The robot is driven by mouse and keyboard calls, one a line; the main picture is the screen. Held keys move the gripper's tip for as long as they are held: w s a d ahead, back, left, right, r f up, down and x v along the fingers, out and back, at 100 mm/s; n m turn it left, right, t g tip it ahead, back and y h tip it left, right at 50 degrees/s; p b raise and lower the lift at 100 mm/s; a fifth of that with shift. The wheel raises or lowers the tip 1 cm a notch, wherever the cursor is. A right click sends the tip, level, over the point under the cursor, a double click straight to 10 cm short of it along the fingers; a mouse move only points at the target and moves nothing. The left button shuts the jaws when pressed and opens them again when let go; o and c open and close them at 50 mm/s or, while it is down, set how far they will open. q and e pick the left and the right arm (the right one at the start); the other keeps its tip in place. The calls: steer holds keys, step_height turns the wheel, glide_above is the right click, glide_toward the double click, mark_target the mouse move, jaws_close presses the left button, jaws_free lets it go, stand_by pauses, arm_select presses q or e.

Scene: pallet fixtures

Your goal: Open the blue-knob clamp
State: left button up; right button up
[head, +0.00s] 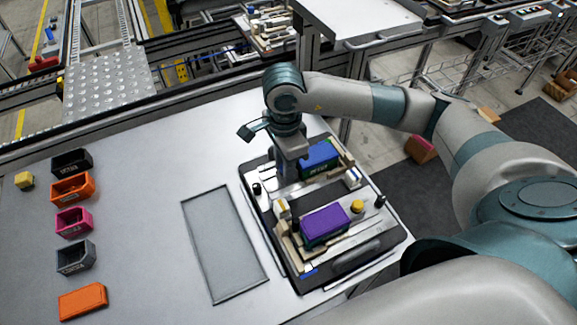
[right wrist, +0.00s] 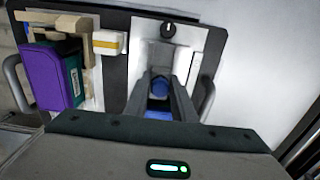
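My right gripper (head: 284,168) points down over the far part of the dark pallet (head: 345,262), left of the blue box (head: 320,157). In the right wrist view its two fingers (right wrist: 162,86) stand apart, one on each side of a round blue knob (right wrist: 160,88). I cannot tell whether they touch it. The clamp under the knob is mostly hidden by the fingers, and the gripper hides it in the head view. My left gripper is not in view.
A purple box (head: 324,224) sits in the nearer fixture, with a yellow knob (head: 357,206) beside it. A black knob (right wrist: 168,30) stands close beyond the fingers. Small bins (head: 72,188) line the left of the table, and a flat grey panel (head: 224,245) lies mid-table.

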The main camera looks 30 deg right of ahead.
steer(key=shift+a, duration=0.35)
stand_by(0.3)
steer(key=shift+w+a+b, duration=0.1)
steer(key=shift+a+b, duration=0.45)
steer(key=shift+a, duration=0.5)
steer(key=o, duration=0.8)
steer(key=shift+o, duration=0.2)
steer(key=shift+r, duration=0.1)
step_height(320, 180, up, 8)
steer(key=p, duration=0.3)
stand_by(0.5)
